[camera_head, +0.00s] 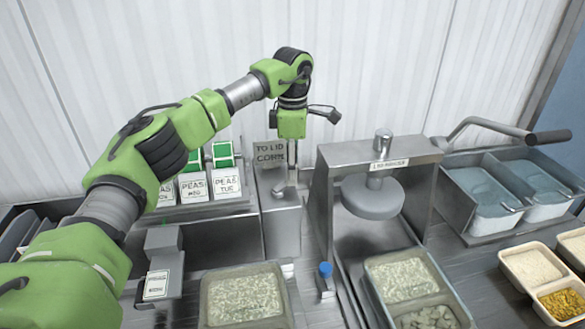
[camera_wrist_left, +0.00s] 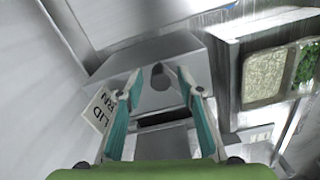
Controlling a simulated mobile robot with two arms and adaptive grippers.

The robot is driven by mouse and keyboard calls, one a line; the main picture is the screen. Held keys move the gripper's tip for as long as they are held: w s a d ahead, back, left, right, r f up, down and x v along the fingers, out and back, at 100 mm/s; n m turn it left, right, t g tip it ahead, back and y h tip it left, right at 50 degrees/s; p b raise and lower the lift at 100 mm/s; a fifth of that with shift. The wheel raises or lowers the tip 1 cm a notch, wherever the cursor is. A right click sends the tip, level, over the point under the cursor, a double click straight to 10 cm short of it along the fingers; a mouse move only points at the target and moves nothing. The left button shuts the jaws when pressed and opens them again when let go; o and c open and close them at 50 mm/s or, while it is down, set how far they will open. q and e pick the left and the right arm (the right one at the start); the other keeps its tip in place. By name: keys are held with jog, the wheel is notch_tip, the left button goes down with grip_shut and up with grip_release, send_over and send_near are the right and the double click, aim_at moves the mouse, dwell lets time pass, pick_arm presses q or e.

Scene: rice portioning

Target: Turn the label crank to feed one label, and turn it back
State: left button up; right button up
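My left gripper (camera_head: 285,180) points down over a steel box (camera_head: 283,222) behind the counter's middle. In the left wrist view the two teal-padded fingers (camera_wrist_left: 160,80) are apart. A dark round knob (camera_wrist_left: 160,77) shows between their tips; it looks like the crank's handle, but its arm is hidden. I cannot tell if the fingers touch it. A grey unit with a small printed label (camera_head: 157,284) stands at front left; the print is too small to read. My right gripper is not in view.
A sign reading "TO LID CORN" (camera_head: 269,153) stands behind the gripper. A lid presser (camera_head: 373,197) with a long handle stands to the right.

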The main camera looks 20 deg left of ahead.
pick_arm(q)
notch_tip(320, 180, up, 12)
dwell(0.4)
